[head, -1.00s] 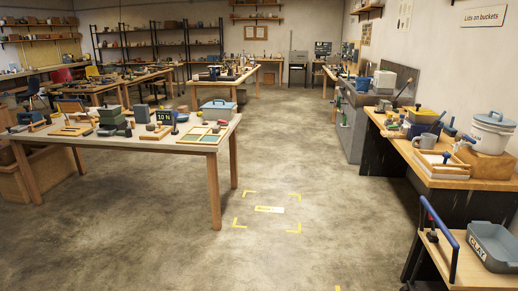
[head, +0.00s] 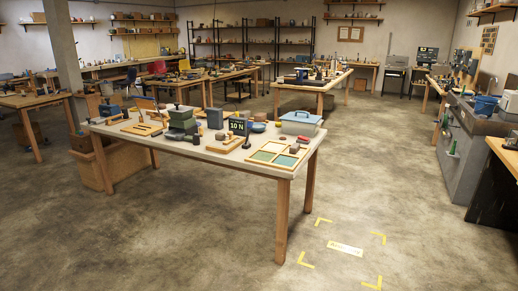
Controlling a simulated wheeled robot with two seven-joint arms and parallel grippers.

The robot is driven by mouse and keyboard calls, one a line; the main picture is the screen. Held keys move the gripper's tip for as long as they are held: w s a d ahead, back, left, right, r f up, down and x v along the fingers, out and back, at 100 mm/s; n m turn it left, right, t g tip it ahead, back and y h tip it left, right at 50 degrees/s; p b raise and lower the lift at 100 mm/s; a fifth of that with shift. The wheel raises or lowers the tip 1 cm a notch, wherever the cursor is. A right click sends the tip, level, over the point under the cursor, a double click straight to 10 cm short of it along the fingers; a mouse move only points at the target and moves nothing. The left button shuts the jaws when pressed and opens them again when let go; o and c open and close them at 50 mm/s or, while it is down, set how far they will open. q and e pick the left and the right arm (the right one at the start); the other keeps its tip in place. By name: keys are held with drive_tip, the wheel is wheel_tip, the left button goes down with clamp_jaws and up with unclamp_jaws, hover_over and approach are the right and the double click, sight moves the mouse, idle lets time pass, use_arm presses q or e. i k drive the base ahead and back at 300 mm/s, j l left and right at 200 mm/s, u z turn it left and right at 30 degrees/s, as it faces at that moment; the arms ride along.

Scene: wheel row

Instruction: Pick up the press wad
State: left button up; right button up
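I cannot pick out the press wad for certain at this distance. Small lumps lie on the near worktable (head: 170,146), among them a reddish-brown one (head: 303,139) at the right beside a blue lidded box and a dark one near a small black "10 N" display (head: 237,127). Neither of my grippers is in the head view. The table stands ahead of me, with open floor between.
The table also holds the blue lidded box (head: 300,122), a tray with green panes (head: 265,157) and stacked grey-green boxes (head: 182,121). Yellow floor marks (head: 345,248) lie right of it. A grey cabinet (head: 463,140) stands at the right. The front floor is clear.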

sight(220, 137)
drive_tip(key=i+u, duration=0.4)
drive_tip(key=i, duration=0.35)
drive_tip(key=i+j, duration=0.35)
drive_tip(key=i, duration=0.15)
drive_tip(key=i+j+z, duration=0.1)
drive_tip(key=i+j, duration=0.2)
drive_tip(key=i, duration=0.15)
drive_tip(key=z, duration=0.35)
drive_tip(key=i+j+z, duration=0.25)
drive_tip(key=z, duration=0.2)
drive_tip(key=i+j+z, duration=0.25)
drive_tip(key=z, duration=0.2)
drive_tip(key=i+j, duration=0.15)
drive_tip(key=j, duration=0.25)
drive_tip(key=i+j+z, duration=0.1)
drive_tip(key=j, duration=0.3)
drive_tip(key=i+j, duration=0.2)
drive_tip(key=j, duration=0.2)
drive_tip(key=i+j+z, duration=0.1)
drive_tip(key=j, duration=0.3)
